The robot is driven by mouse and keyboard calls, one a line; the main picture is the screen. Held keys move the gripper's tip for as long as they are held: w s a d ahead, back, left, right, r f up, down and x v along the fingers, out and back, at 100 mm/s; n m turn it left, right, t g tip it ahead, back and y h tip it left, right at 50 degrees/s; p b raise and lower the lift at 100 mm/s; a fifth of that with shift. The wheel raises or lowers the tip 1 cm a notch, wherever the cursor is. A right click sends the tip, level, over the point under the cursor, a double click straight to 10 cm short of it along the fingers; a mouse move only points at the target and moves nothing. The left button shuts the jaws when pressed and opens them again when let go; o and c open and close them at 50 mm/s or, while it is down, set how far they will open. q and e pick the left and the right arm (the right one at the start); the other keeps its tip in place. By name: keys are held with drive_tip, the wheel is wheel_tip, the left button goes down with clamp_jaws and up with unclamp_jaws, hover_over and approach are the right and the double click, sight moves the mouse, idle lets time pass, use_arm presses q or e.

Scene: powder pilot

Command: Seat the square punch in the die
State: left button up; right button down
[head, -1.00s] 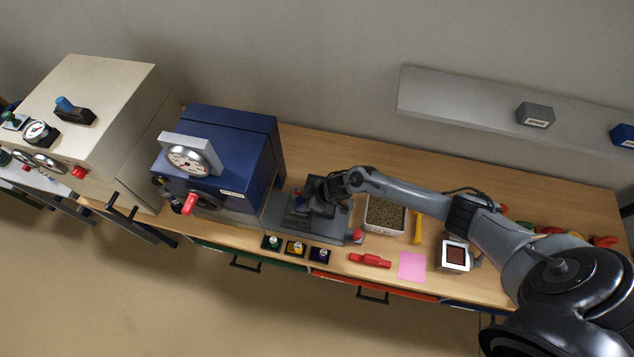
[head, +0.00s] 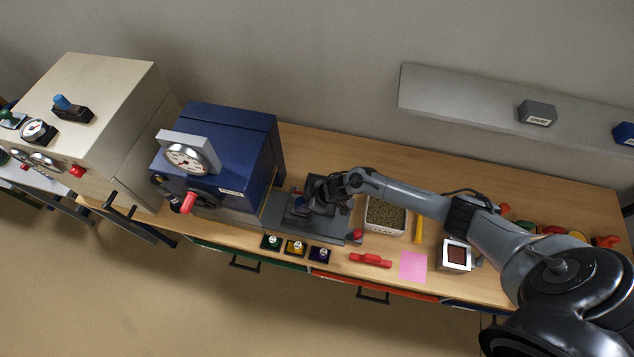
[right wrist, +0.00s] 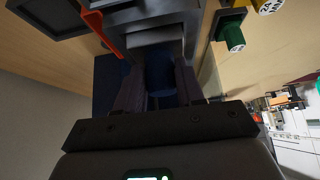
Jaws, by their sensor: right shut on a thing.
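My right gripper (head: 313,196) is over the grey die base (head: 276,222) beside the blue press. In the right wrist view its two dark fingers (right wrist: 160,92) are shut on a dark blue piece (right wrist: 160,72), which I take to be the square punch. A grey stepped metal block (right wrist: 150,22) lies just beyond the fingertips; it looks like the die. The punch's lower end and the die opening are hidden, so I cannot tell whether it is in the opening. My left gripper is not in view.
The blue press (head: 232,150) with a gauge stands left of the die base. Green (head: 271,241), yellow (head: 295,247) and dark blue (head: 319,254) knobbed pieces line the front edge. A clay tray (head: 386,214) and a red tool (head: 370,260) are to the right.

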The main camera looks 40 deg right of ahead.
idle(0.5)
drive_tip(key=shift+f, duration=0.3)
drive_tip(key=c, duration=0.6)
unclamp_jaws()
drive_tip(key=c, duration=0.3)
drive_tip(key=shift+r, duration=0.1)
wheel_tip(320, 180, up, 2)
drive_tip(key=shift+r+p, duration=0.15)
drive_tip(key=shift+p, duration=0.95)
wheel_tip(320, 180, up, 4)
drive_tip(key=p, duration=0.4)
drive_tip(key=shift+r, duration=0.25)
